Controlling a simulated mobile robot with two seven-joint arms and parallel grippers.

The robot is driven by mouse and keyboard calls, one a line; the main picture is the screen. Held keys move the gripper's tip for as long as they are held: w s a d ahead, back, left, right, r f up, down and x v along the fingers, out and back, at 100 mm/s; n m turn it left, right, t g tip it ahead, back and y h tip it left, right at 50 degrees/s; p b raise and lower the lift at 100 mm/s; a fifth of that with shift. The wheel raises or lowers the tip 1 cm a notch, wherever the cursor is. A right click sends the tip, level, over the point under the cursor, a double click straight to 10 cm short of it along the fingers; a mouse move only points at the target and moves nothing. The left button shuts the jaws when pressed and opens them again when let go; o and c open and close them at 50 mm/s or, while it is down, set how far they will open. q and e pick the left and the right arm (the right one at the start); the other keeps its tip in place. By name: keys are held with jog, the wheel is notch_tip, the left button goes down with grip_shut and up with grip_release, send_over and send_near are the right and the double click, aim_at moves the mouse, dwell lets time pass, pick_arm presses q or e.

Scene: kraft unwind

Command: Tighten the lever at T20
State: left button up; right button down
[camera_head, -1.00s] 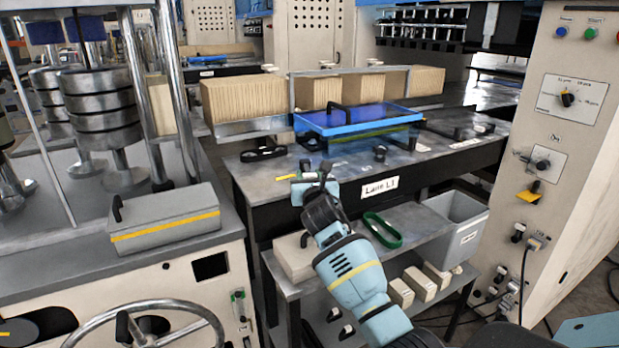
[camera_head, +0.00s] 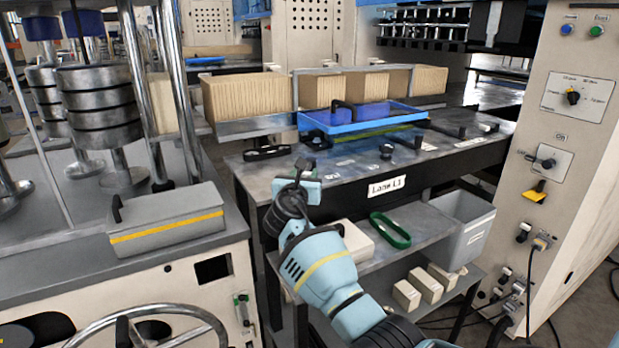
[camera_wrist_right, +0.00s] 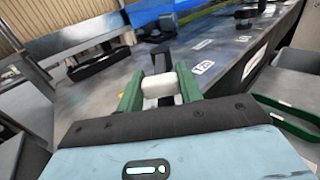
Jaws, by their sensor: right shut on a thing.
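In the right wrist view, the two green fingers of my right gripper (camera_wrist_right: 158,92) are closed around a short pale grey cylindrical piece (camera_wrist_right: 157,86), which looks like the lever's grip. A dark upright part (camera_wrist_right: 160,58) shows just behind it. A small white label (camera_wrist_right: 203,67) lies on the bench beside it; its text is too small to read surely. In the head view my right gripper (camera_head: 303,170) is at the front left edge of the Lane L1 bench (camera_head: 345,165), and its wrist hides most of what it holds. My left gripper is not in view.
A blue tray (camera_head: 385,124) and a black clamp (camera_head: 267,153) sit on the bench. More black levers, including one nearby (camera_head: 386,151), stand to the right. A green band (camera_head: 390,231) and grey bin (camera_head: 462,225) are on the shelf below. A grey box (camera_head: 167,219) is at left.

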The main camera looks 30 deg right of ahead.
jog(key=shift+w+a+f+m+g+h, duration=0.1)
jog(key=shift+w+a+m+g+h, duration=0.1)
jog(key=shift+m+g+h, duration=0.25)
jog(key=c, duration=1.2)
grip_release()
jog(key=shift+o, duration=1.4)
jog(key=p+v, duration=0.1)
jog(key=v, duration=0.6)
jog(key=shift+s+a, duration=0.3)
